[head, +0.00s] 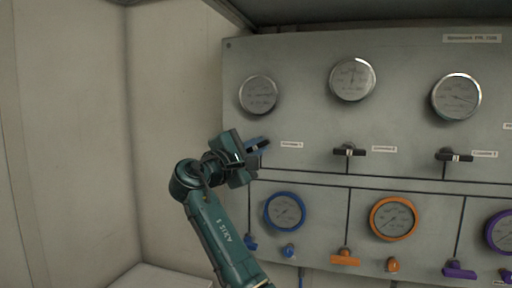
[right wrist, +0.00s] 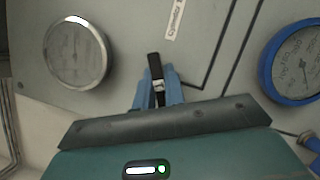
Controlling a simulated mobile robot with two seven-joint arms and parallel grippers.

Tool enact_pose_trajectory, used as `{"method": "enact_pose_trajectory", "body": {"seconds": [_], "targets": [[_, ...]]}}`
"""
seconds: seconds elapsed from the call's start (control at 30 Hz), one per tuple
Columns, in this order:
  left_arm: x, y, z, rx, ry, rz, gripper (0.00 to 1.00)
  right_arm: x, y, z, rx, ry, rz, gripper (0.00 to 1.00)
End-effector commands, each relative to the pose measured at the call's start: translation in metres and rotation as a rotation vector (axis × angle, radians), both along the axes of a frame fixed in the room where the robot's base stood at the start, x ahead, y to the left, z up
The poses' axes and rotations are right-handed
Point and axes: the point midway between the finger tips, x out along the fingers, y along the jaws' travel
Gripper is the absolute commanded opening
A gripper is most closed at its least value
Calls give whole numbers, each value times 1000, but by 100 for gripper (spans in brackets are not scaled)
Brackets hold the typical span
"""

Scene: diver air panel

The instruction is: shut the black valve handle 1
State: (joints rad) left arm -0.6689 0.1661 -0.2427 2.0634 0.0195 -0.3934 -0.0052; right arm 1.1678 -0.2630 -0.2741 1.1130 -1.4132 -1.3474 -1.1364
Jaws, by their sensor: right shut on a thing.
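In the head view my right gripper (head: 257,147) is at the left end of the upper handle row and mostly hides the handle there. In the right wrist view the handle lies nearly in line with the fingers. My left gripper is not in view.
Two more black handles (head: 349,151) (head: 454,156) sit to the right on the panel (head: 300,70). Round gauges (head: 258,95) are above them. Below are a blue-rimmed gauge (head: 285,211), an orange-rimmed gauge (head: 394,218) and coloured valves (head: 344,257). A pale wall stands at the left.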

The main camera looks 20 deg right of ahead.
Motion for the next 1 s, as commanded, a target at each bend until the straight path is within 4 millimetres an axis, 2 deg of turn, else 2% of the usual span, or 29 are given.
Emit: {"method": "enact_pose_trajectory", "body": {"seconds": [0.5,1.0], "targets": [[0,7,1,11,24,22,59,0,1,0,326,-214,2,0],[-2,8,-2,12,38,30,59,0,1,-1,410,-274,3,0]]}}
